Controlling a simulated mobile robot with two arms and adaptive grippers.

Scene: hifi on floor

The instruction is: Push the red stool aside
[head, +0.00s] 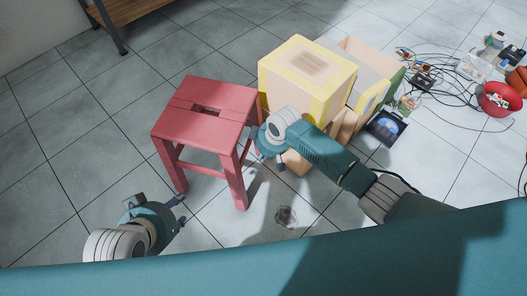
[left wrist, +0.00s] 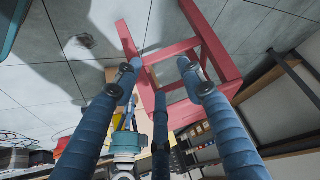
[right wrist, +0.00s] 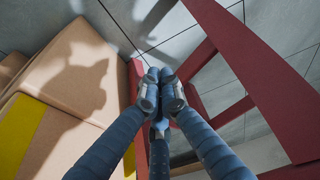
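The red stool (head: 207,112) stands upright on the tiled floor, left of the boxes. My left gripper (head: 180,211) is low in front of its left side, a short gap from the legs. In the left wrist view its fingers (left wrist: 158,72) are spread, with the stool (left wrist: 222,65) beyond them and nothing held. My right gripper (head: 262,150) is beside the stool's right legs, between stool and boxes. In the right wrist view its fingertips (right wrist: 161,82) are together, with the stool's red bars (right wrist: 215,115) close by. Whether they touch the stool I cannot tell.
A yellow-edged cardboard box (head: 307,72) and an open box stand right of the stool, close to my right gripper. Cables, small parts and a red bowl (head: 497,97) lie at the right. A shelf (head: 130,10) stands at the back left. Floor left of the stool is clear.

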